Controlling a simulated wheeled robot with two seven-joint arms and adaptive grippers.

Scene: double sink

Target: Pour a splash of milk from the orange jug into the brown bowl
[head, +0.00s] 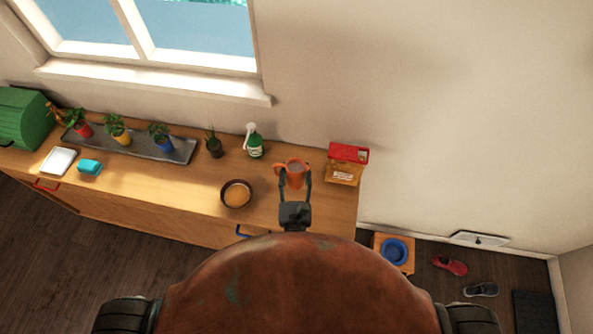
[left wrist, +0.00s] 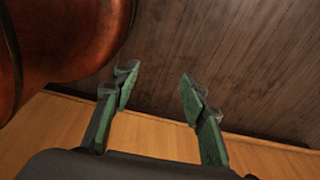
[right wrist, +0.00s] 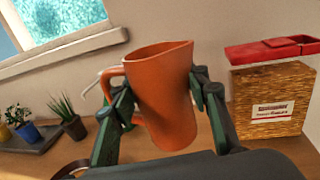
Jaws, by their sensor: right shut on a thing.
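The orange jug (head: 293,175) is near the right end of the wooden counter, its handle toward the left. My right gripper (head: 296,190) is shut on it; the right wrist view also shows the jug (right wrist: 160,95) upright between the two fingers. I cannot tell whether its base touches the counter. The brown bowl (head: 226,191) sits on the counter to the left of the jug, with something orange-yellow inside. A bit of its rim seems to show at the lower left of the right wrist view. My left gripper (left wrist: 157,95) is open and empty above the floor, seen only in the left wrist view.
A red-lidded box (head: 345,168) stands just right of the jug. A grey tray (head: 180,152) holds potted plants. The counter left of the bowl is mostly clear.

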